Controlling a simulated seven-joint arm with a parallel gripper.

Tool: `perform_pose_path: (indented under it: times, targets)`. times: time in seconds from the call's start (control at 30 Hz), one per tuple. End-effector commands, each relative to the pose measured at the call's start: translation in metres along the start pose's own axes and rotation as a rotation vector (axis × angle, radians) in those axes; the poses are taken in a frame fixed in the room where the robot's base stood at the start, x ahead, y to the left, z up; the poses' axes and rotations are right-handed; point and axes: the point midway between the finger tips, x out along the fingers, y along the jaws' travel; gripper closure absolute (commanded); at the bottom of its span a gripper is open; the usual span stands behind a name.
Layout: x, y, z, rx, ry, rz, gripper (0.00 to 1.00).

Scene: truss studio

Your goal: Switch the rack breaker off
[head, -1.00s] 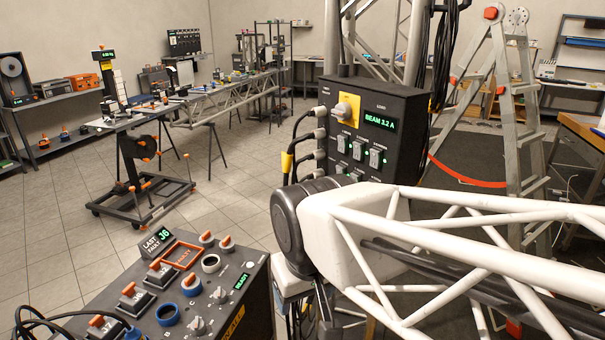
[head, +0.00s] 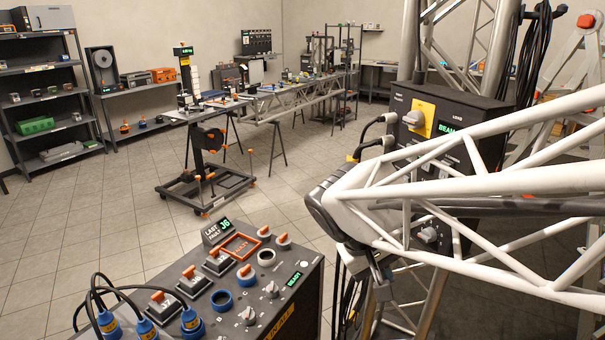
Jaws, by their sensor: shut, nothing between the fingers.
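A dark power box (head: 478,102) stands on the right, in front of a truss tower. Its yellow plate carries a grey rotary knob (head: 413,118), with a green-lit display (head: 450,128) partly covered beside it. My white lattice arm crosses in front of the box and hides most of its lower face, including most of the switches there. One grey switch or knob (head: 428,236) shows through the lattice. I cannot read which switch is labelled as the rack breaker, nor its position. My gripper is not visible; the arm bends down near the box's lower left.
A console (head: 290,318) with knobs, levers and a green READY display stands at front centre. Plugs and cables leave the box's left side (head: 385,120). A wheeled stand (head: 205,185) is on the tiled floor. The floor at left is open. A ladder (head: 585,60) stands at far right.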

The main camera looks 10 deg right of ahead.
Motion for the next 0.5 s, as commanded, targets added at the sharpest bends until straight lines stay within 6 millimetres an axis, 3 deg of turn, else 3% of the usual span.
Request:
perform_pose_path:
  times: [0.5]
  targets:
    - [0.015,0.044,-0.083,-0.029,-0.081,0.478,1.0]
